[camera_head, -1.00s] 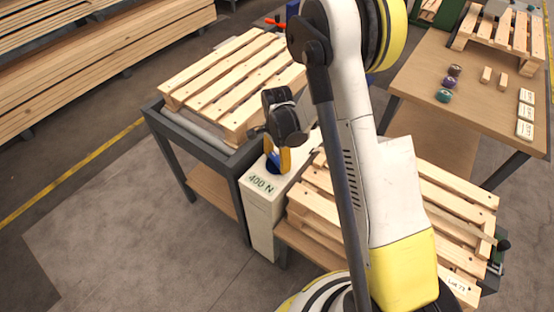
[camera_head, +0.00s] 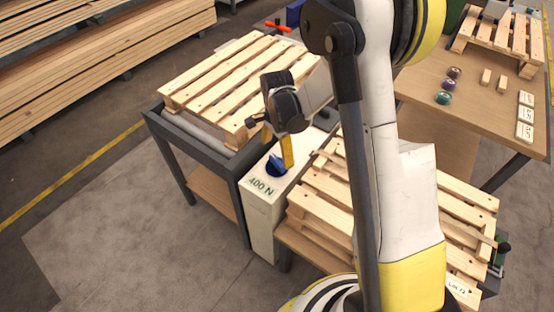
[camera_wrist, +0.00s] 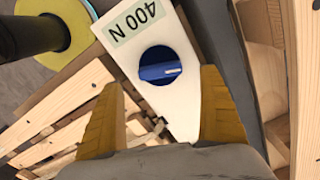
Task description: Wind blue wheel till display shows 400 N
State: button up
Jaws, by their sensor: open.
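The blue wheel (camera_head: 276,165) sits on the top of a white box (camera_head: 262,213). The wheel also shows whole in the wrist view (camera_wrist: 161,66), with a light mark on its ridge. The display (camera_head: 261,186) on the box reads 400 N; it reads 400 N in the wrist view too (camera_wrist: 136,20). My gripper (camera_head: 278,148) has yellow fingers and is open. It is above and beside the wheel, apart from it, with nothing between the fingers. In the wrist view the fingers (camera_wrist: 165,112) stand on either side below the wheel.
A wooden pallet (camera_head: 225,80) lies on the grey roller stand left of the box. Stacked pallets (camera_head: 322,210) stand right of it, close by. A table (camera_head: 425,75) at the back right holds small coloured items, wood blocks and cards. Open floor lies at front left.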

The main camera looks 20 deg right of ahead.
aim_at(277, 161)
notch_tip(277, 161, up, 6)
jog(key=shift+r, duration=0.25)
dwell(0.4)
jog(key=s+r+n+t, duration=0.3)
jog(key=s+r+n, duration=0.4)
jog(key=r, duration=0.5)
jog(key=s+r+n+t, duration=0.4)
jog(key=s+n, duration=0.3)
jog(key=s, duration=0.6)
jog(key=shift+r+n, duration=0.15)
jog(key=shift+n, duration=0.25)
dwell(0.4)
